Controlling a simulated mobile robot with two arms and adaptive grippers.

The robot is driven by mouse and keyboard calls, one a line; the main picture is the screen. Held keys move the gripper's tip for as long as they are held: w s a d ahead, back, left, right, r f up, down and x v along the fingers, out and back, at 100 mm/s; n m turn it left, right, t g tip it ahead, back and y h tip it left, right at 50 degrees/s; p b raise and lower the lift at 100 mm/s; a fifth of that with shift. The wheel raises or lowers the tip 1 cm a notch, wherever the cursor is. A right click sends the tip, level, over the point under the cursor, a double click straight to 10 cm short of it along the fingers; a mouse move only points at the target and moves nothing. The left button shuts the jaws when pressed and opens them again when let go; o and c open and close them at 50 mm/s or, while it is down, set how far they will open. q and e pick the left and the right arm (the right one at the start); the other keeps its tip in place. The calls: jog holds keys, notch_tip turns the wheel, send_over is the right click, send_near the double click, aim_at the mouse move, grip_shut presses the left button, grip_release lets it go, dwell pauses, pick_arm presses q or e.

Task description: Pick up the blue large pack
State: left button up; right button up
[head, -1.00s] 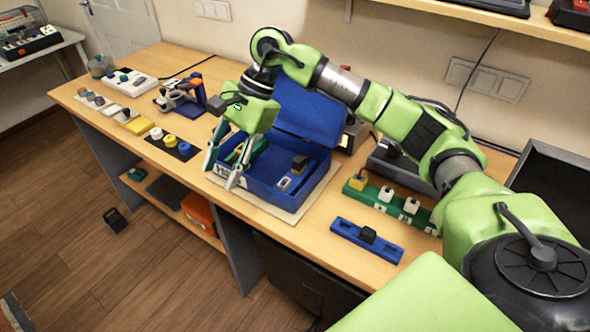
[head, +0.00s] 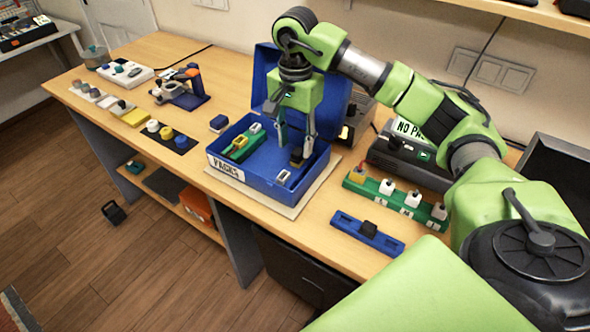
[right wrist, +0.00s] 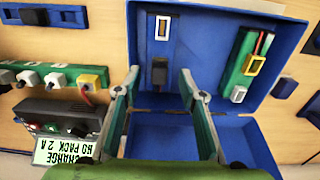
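The blue box labelled PACKS (head: 262,180) stands open on the table. In its right part is what looks like the blue pack, hard to tell from the blue floor, with a black plug (head: 297,157) and a white-rimmed socket (head: 284,178). The right wrist view shows the black plug (right wrist: 160,72) and the socket (right wrist: 162,27). My right gripper (head: 296,145) is open and empty over this part of the box. In the right wrist view its fingers (right wrist: 155,92) are spread to either side of the plug's line. My left gripper is out of view.
A green pack (head: 243,143) lies in the box's left part. The lid (head: 335,100) stands up behind. Right of the box are a green strip (head: 360,188), a blue bar with a black block (head: 385,243) and a grey device with a display (head: 412,130).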

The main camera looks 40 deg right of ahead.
aim_at(295, 154)
jog(key=shift+f, duration=0.35)
notch_tip(295, 154, down, 4)
jog(key=shift+s+a+r+p, duration=0.1)
jog(key=shift+a+r+p, duration=0.05)
jog(key=shift+p, duration=0.75)
jog(key=shift+f, duration=0.45)
jog(key=shift+r, duration=0.1)
grip_shut()
